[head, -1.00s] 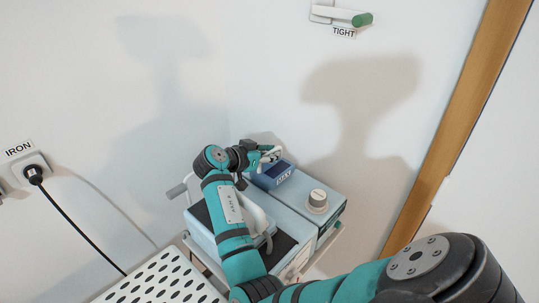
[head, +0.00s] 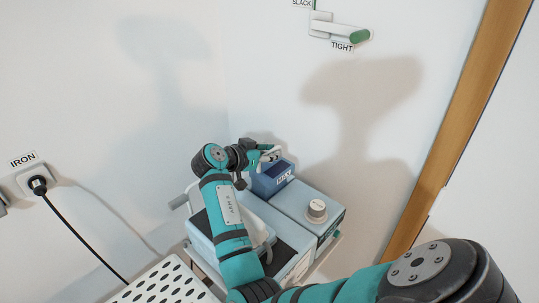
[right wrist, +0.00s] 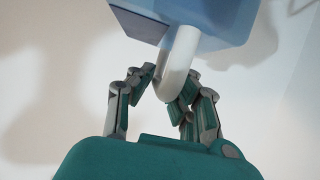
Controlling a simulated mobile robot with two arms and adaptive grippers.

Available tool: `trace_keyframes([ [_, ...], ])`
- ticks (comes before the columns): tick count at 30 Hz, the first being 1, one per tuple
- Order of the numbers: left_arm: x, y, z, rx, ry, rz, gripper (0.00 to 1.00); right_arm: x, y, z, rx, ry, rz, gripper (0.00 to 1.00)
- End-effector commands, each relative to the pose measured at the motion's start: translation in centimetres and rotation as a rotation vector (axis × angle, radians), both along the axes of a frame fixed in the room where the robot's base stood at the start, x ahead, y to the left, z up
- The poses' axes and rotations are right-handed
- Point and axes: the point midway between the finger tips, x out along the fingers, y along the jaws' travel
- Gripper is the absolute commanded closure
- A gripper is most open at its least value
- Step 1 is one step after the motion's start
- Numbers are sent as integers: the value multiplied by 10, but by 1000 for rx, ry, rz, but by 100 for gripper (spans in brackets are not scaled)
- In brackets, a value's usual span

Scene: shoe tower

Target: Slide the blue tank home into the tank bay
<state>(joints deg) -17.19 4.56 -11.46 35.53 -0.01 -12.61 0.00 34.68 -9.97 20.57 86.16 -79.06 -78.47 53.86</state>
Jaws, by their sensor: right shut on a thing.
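The blue tank (head: 268,184) is at the back of the pale blue ironing station (head: 298,205), beyond the dial. My right gripper (head: 270,155) is at the tank's top, shut on its pale handle. In the right wrist view the fingers (right wrist: 160,92) close around the white handle loop (right wrist: 179,65), with the tank's blue body (right wrist: 222,18) above it in the picture. The tank bay is hidden behind the tank and my arm, so I cannot tell how far in the tank sits. My left gripper is not in view.
A grey dial (head: 316,209) stands on the station's top. A white iron (head: 254,226) sits partly behind my arm. A perforated board (head: 165,283) is at the lower left. The wall holds an IRON socket (head: 36,182) and a green-tipped lever (head: 340,31).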

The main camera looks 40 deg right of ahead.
Motion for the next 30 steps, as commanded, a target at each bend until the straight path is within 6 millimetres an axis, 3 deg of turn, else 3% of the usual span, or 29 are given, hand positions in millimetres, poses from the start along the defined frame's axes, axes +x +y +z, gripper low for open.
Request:
trace_keyframes([
  [12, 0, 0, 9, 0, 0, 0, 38, 1, 0, 18, -5, -5, 0, 100],
  [30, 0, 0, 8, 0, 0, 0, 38, 0, 0, 19, 1, 2, 0, 100],
])
